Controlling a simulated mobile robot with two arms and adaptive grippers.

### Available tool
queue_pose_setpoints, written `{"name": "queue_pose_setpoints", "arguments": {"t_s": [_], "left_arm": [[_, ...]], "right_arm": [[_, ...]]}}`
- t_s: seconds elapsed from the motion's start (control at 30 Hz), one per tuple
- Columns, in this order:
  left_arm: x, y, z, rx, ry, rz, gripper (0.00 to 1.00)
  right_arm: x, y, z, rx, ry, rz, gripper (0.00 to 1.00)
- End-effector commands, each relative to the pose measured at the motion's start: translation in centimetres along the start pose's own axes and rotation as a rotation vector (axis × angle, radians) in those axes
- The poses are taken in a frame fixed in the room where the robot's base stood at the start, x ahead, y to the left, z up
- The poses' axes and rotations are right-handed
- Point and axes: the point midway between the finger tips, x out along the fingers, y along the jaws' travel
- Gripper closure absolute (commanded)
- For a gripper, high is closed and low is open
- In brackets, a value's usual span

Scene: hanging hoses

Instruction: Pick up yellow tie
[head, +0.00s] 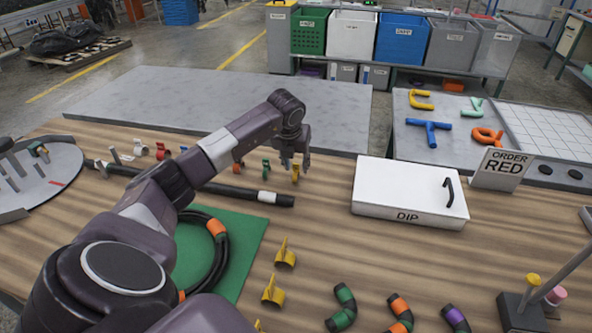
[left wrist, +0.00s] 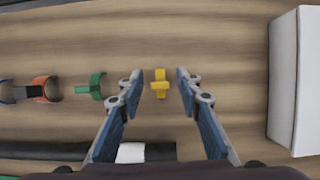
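The yellow tie (head: 295,172) stands on the wooden table, at the right end of a row of coloured ties. In the left wrist view the yellow tie (left wrist: 160,84) lies between and just beyond the fingertips, with a gap on both sides. My left gripper (head: 291,160) is above it, pointing down; in the left wrist view the left gripper (left wrist: 155,82) is open and empty. My right gripper is not in view.
A green tie (left wrist: 92,86) and an orange-red tie (left wrist: 46,89) stand left of the yellow one. A black hose (head: 245,193) with a white band lies in front. The white DIP box (head: 400,190) stands to the right.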

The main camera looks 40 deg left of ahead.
Motion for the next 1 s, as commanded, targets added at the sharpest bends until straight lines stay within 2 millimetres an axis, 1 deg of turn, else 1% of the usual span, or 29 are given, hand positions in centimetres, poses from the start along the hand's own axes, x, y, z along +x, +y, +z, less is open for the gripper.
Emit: {"name": "queue_pose_setpoints", "arguments": {"t_s": [0.03,0.2,0.5,0.67,0.77,0.87,0.97,1.0], "left_arm": [[0.0,0.0,0.0,0.000,0.000,0.000,0.76],[0.0,0.0,0.0,0.000,0.000,0.000,0.94],[-0.1,0.0,0.1,0.000,-0.001,0.000,0.94],[-0.7,0.0,0.4,-0.001,-0.002,-0.001,0.94],[-1.7,0.0,0.8,-0.001,-0.003,-0.001,0.94],[-3.2,0.0,1.5,0.000,-0.005,-0.002,0.94],[-5.3,0.0,2.4,-0.001,-0.006,-0.002,0.94],[-6.3,0.0,2.8,-0.002,-0.007,-0.003,0.94]], "right_arm": [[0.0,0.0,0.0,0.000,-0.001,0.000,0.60],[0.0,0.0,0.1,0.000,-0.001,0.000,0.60],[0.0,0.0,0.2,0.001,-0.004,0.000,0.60],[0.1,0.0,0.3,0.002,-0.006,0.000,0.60],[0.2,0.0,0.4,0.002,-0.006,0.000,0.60],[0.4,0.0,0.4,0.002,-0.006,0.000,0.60],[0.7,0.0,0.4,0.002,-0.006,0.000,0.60],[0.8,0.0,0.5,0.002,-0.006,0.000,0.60]]}}
